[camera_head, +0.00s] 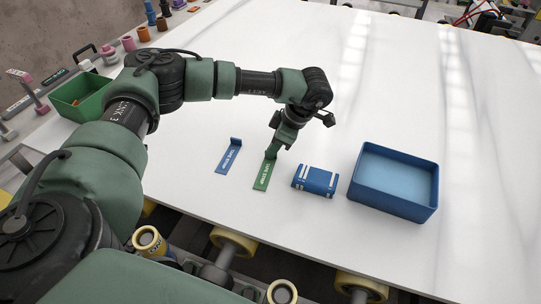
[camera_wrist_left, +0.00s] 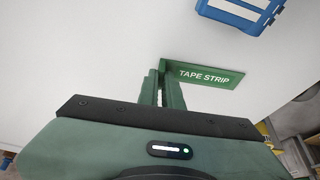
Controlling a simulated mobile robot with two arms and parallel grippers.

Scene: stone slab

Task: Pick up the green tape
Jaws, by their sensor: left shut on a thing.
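The green tape (camera_head: 264,174) is a flat green strip with a raised end, lying on the white stone slab. It also shows in the left wrist view (camera_wrist_left: 205,76), lettered "TAPE STRIP". My left gripper (camera_head: 273,152) reaches down to the raised end of the strip. In the left wrist view its fingers (camera_wrist_left: 161,86) are close together at that end, shut on it. The flat part of the strip points away from the fingers and looks close to the slab. Whether it touches the slab is hard to tell. My right gripper is not in view.
A blue tape strip (camera_head: 229,157) lies left of the green one. A blue and white block (camera_head: 315,180) and an open blue box (camera_head: 391,204) stand to the right. A green bin (camera_head: 82,97) is at the left. The slab (camera_head: 420,110) is clear behind.

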